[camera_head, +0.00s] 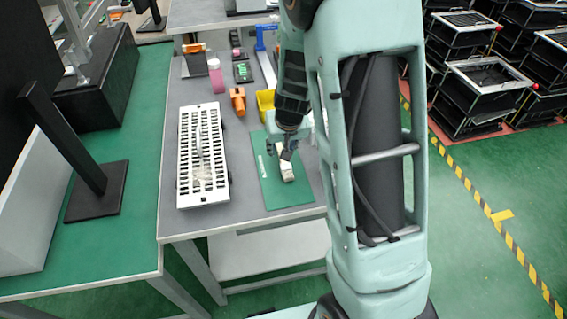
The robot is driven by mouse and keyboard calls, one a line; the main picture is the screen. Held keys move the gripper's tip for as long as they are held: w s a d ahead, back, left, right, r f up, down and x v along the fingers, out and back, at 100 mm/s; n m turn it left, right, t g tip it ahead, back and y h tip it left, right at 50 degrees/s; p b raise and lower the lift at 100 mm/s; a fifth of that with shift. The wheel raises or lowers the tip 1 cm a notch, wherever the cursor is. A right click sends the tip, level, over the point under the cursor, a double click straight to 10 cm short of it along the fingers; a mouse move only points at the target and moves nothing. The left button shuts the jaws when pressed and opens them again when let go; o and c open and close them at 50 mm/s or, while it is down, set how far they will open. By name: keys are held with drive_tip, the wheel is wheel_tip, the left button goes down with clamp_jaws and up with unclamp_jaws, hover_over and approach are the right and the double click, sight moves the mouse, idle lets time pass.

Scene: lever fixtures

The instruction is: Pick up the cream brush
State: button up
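A small cream object, apparently the cream brush (287,172), lies on or just above the green mat (272,193) on the grey table. My gripper (284,160) points down right at its upper end. The dark fingers overlap the cream object in this view. They are too small to tell whether they are open, shut on it or only above it. My arm hides the right part of the mat and the table behind it.
A white slotted rack (184,188) stands on the left of the table. Behind are an orange item (238,100), a pink bottle (216,77), a yellow bin (264,101) and a blue tool (264,58). A green-topped bench (118,234) stands left.

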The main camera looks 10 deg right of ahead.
drive_tip(key=shift+x, duration=0.95)
clamp_jaws()
